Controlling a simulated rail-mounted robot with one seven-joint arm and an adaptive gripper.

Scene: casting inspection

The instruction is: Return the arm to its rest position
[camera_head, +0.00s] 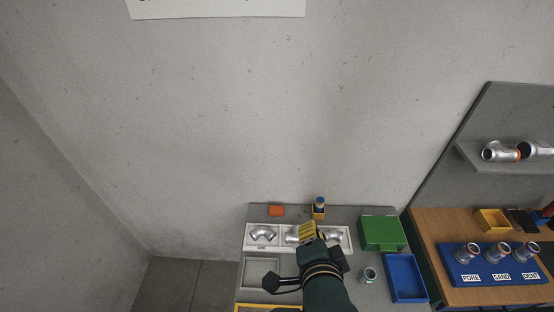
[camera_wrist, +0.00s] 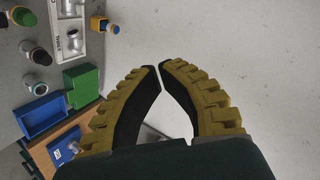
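My gripper (camera_head: 302,231) has yellow ribbed fingers and shows at the lower middle of the head view, in front of part of the white tray. In the wrist view my gripper's fingertips (camera_wrist: 159,66) come together with only a sliver between them, and nothing is held. The white tray (camera_head: 247,247) holds silver pipe castings; a left casting (camera_head: 263,233) and a right casting (camera_head: 334,236) show, and the middle one is partly hidden by my gripper. In the wrist view the fingers point toward the bare grey wall, apart from the bench objects.
A green box (camera_head: 382,233), a blue tray (camera_head: 406,279) and a standing casting (camera_head: 369,275) are right of my arm. An orange block (camera_head: 277,211) and a yellow holder (camera_head: 318,212) stand behind the tray. A wooden table (camera_head: 437,240) with a blue labelled stand (camera_head: 470,281) is farther right.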

